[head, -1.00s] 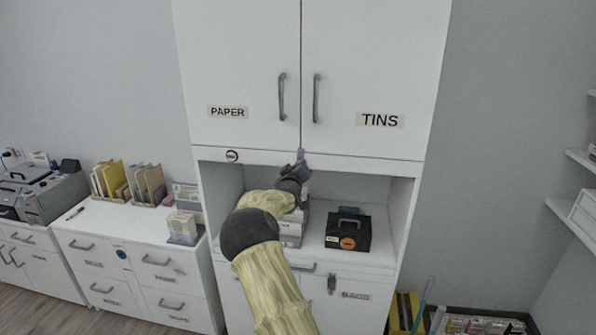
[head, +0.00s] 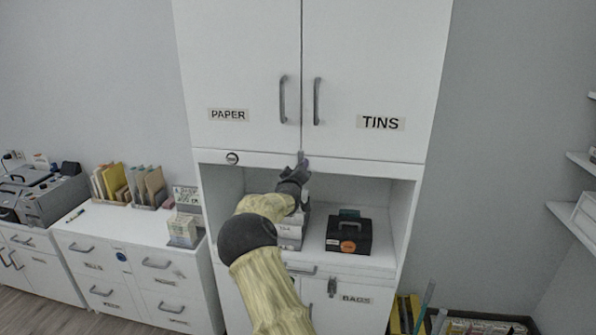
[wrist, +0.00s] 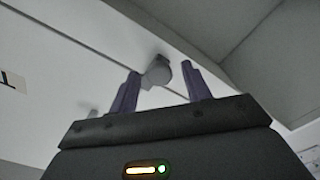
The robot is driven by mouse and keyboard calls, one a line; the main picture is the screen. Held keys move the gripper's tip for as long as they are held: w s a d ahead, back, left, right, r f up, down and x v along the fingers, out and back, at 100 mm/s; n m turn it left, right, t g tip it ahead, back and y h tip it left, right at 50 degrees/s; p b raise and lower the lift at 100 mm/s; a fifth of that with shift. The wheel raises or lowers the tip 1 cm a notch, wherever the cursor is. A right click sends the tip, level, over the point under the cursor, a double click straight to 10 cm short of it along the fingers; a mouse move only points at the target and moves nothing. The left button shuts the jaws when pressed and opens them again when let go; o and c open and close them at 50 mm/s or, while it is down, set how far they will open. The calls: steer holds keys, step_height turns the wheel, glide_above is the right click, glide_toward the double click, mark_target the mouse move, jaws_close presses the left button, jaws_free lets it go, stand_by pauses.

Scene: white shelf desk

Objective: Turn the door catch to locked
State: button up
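The door catch (wrist: 157,73) is a small grey piece by the seam at the bottom of the two upper cabinet doors. In the wrist view it shows between and just beyond my two finger tips. My gripper (wrist: 160,80) is open, with a dark finger on each side of the catch and a gap visible around it. In the head view my gripper (head: 302,162) points up at the bottom of the seam and largely hides the catch. The PAPER door (head: 238,70) and the TINS door (head: 375,70) both look closed.
Below the doors is an open shelf bay holding a black case (head: 348,235) and a grey-white box (head: 290,232) behind my arm. A ledge (head: 365,167) runs under the doors. A low drawer cabinet (head: 85,232) with file holders stands at left.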

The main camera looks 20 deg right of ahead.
steer(key=shift+s, duration=0.1)
steer(key=b+v, duration=0.5)
steer(key=v, duration=1.2)
steer(key=shift+s+a+f, duration=0.1)
steer(key=shift+a, duration=0.05)
steer(key=s+a+f+m+g+y, duration=0.25)
steer(key=s+f+g+y, duration=0.3)
steer(key=s+f, duration=0.5)
steer(key=s+a+f+g+y, duration=0.2)
steer(key=s+a, duration=0.3)
steer(key=s, duration=0.6)
steer(key=s+a+f+g+y, duration=0.2)
steer(key=s+a+f+g, duration=0.2)
steer(key=s, duration=0.7)
steer(key=shift+s+a+f+g, duration=0.25)
steer(key=shift+a+f+g, duration=0.2)
steer(key=shift+a, duration=0.6)
